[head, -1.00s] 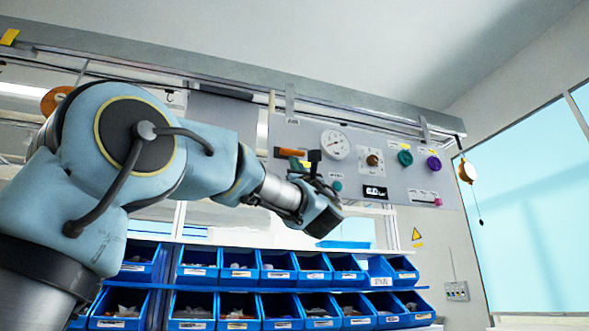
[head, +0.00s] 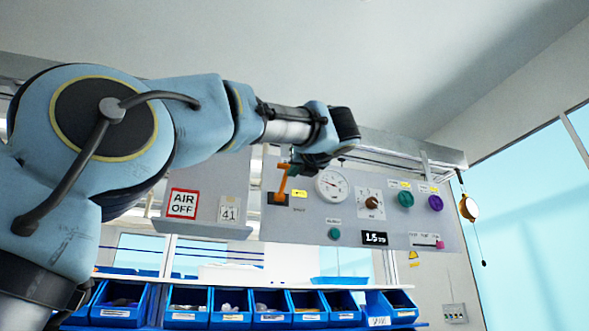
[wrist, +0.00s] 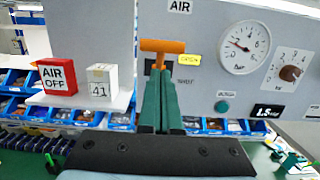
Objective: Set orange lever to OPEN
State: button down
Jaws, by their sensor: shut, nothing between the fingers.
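The orange lever (head: 283,183) is on the grey wall panel, with a dark plate at its lower end. In the wrist view the lever (wrist: 162,46) shows as a horizontal orange bar with a short stem below it, straight beyond my fingertips. A small yellow label (wrist: 189,59) sits to its right; its text is too small to read surely. My gripper (wrist: 160,76) is shut and empty, its green fingers together. In the head view my gripper (head: 298,167) is at the lever's upper end. I cannot tell whether it touches. The fingers hide the lever's lower part in the wrist view.
To the lever's right are a round gauge (head: 332,184), a brown knob (head: 371,202), and green and purple knobs. An AIR OFF sign (head: 183,203) and a block marked 41 (head: 229,210) stand on a shelf at left. Blue bins (head: 230,306) line up below.

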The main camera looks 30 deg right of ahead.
jog(key=shift+w+r+p, duration=0.25)
jog(key=shift+r+p, duration=0.05)
jog(key=shift+r, duration=0.5)
jog(key=shift+w+r+p, duration=0.2)
jog(key=shift+r+p, duration=0.1)
jog(key=shift+r, duration=0.5)
jog(key=shift+d, duration=0.1)
